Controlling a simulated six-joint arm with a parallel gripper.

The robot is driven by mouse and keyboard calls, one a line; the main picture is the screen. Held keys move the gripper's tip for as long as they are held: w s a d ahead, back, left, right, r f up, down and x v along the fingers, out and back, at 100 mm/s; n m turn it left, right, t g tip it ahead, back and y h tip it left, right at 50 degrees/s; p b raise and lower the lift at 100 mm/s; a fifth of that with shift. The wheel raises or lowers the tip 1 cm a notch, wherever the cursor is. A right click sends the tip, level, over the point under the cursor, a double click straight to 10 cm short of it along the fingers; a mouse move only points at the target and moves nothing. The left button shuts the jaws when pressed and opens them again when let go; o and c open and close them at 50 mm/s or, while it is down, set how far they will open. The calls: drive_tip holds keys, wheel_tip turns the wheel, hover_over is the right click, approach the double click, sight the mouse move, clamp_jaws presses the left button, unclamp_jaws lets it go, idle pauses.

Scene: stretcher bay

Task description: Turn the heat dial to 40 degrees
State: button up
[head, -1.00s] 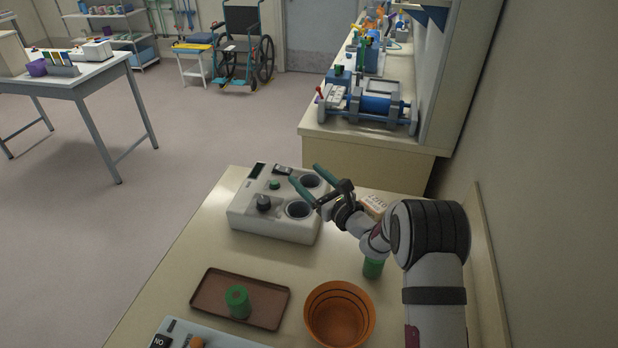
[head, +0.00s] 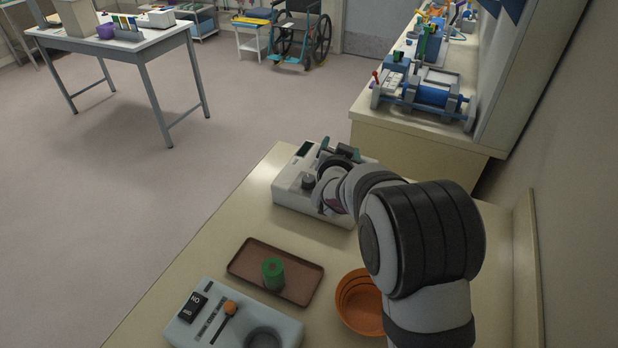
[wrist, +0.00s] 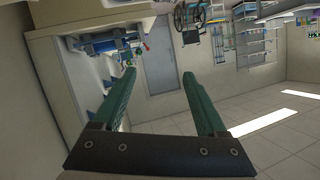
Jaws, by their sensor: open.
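My gripper (head: 340,149) is above the device's far part, behind the knob, and my wrist hides much of the device's right side. In the wrist view my gripper's teal fingers (wrist: 160,76) are wide apart with nothing between them. The wrist camera faces the room, and neither device nor knob shows there.
A brown tray (head: 243,274) holding a green cylinder (head: 273,272) lies in front of the device. An orange bowl (head: 352,298) is partly behind my arm. A grey-blue panel (head: 190,334) with an orange knob (head: 230,307) is at the near edge. Bare table lies left of the tray.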

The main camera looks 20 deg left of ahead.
sight(309, 183)
drive_tip(key=s+a+r+n+t+y, duration=0.2)
drive_tip(key=a+r+n+y, duration=0.1)
drive_tip(key=a+r+n, duration=0.25)
drive_tip(key=shift+n+y, duration=0.35)
drive_tip(key=shift+y, duration=0.25)
drive_tip(key=f, duration=1.3)
drive_tip(key=a+f, duration=0.1)
drive_tip(key=f, duration=0.6)
drive_tip(key=shift+s+a, duration=0.1)
drive_tip(key=shift+s, duration=0.1)
drive_tip(key=x, duration=0.4)
drive_tip(key=shift+f, duration=0.1)
drive_tip(key=shift+w+a, duration=0.15)
drive_tip(key=shift+w, duration=0.4)
clamp_jaws()
